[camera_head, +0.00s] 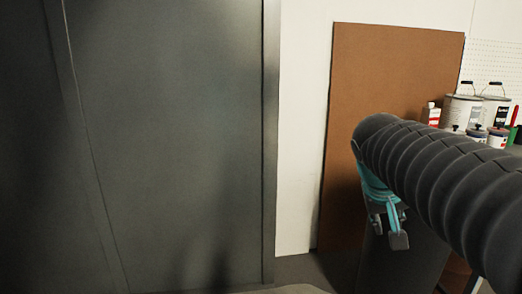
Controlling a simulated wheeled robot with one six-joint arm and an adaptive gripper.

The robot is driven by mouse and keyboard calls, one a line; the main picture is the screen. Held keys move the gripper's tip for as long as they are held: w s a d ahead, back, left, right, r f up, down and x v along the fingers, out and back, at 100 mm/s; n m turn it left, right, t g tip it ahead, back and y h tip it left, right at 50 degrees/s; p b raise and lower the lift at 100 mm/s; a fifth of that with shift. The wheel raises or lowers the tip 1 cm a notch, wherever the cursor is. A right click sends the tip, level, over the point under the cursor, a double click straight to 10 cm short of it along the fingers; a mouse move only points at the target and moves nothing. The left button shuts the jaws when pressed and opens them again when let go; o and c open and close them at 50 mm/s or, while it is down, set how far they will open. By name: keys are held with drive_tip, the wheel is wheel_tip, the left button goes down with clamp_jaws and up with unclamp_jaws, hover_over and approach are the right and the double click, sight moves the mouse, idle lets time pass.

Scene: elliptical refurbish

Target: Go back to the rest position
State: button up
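My gripper (389,222) hangs at the end of my dark, ribbed arm, which reaches in from the right edge. It shows teal parts and grey fingertips that point downward. It is in front of a brown board and touches nothing that I can see. The fingers are partly hidden behind the arm and small in the picture, so I cannot tell if they are open or shut. I see nothing held between them.
A large dark grey door or panel (170,130) fills the left side. A brown board (395,70) leans against the white wall (303,130). Paint cans (462,110), a white-and-red bottle (431,115) and small jars (497,138) stand at right behind my arm.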

drive_tip(key=s+a+f+y+p, duration=0.1)
drive_tip(key=s+a+f+y, duration=0.1)
drive_tip(key=s+a+f, duration=0.2)
drive_tip(key=s+a+f+n+t+y+p, duration=0.1)
drive_tip(key=s+a+f, duration=0.3)
drive_tip(key=s, duration=0.6)
drive_tip(key=shift+s+a+f+n+t+y+p, duration=0.15)
drive_tip(key=shift+a+f+n+t+y+p, duration=0.25)
drive_tip(key=shift+y, duration=0.3)
drive_tip(key=shift+r, duration=0.1)
